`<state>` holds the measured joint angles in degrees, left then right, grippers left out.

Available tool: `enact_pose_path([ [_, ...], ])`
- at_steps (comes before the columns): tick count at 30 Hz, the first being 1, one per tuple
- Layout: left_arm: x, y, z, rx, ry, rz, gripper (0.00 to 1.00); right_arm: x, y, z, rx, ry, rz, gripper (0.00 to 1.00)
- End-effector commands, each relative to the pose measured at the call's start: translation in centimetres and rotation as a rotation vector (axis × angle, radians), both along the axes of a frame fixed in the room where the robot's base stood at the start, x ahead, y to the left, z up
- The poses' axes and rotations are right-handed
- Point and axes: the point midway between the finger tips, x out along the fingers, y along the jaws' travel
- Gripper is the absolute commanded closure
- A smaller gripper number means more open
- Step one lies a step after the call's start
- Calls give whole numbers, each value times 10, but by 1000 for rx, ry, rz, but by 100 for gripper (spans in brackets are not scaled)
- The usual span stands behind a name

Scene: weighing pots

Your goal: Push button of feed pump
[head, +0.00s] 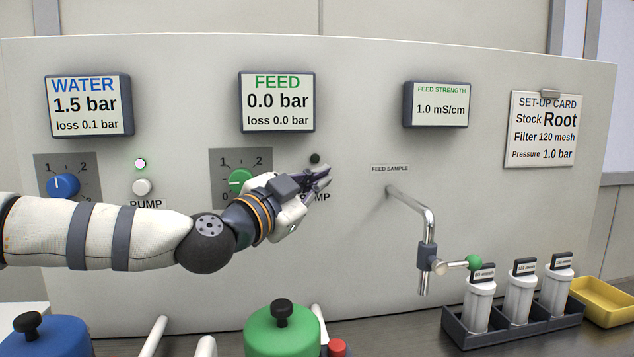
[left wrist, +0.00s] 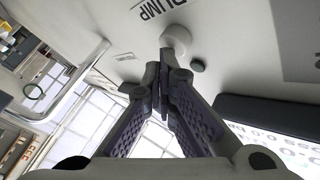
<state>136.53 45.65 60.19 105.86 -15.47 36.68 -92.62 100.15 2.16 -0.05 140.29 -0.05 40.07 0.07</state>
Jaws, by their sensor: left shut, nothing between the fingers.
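The feed pump button is a round white knob (left wrist: 176,40) under a PUMP label (left wrist: 158,8) in the left wrist view. In the head view my left gripper hides it and part of its label. A small dark lamp (head: 315,158) sits above the gripper; it also shows beside the button in the left wrist view (left wrist: 197,65). My left gripper (head: 322,178) is shut and empty, its fingertips (left wrist: 164,62) right at the button; I cannot tell whether they touch it. The FEED display (head: 277,101) reads 0.0 bar. My right gripper is out of view.
The green feed dial (head: 239,181) is left of my gripper. A metal sample tap (head: 428,225) stands out at right. Blue and green lidded pots (head: 282,335) stand below.

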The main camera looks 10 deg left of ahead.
Motion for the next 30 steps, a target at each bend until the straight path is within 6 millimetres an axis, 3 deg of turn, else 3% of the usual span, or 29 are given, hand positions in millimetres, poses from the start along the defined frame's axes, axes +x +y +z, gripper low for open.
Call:
enact_pose_path([
  [30, 8, 5, 1, 0, -2, 4, 100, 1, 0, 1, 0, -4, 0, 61],
])
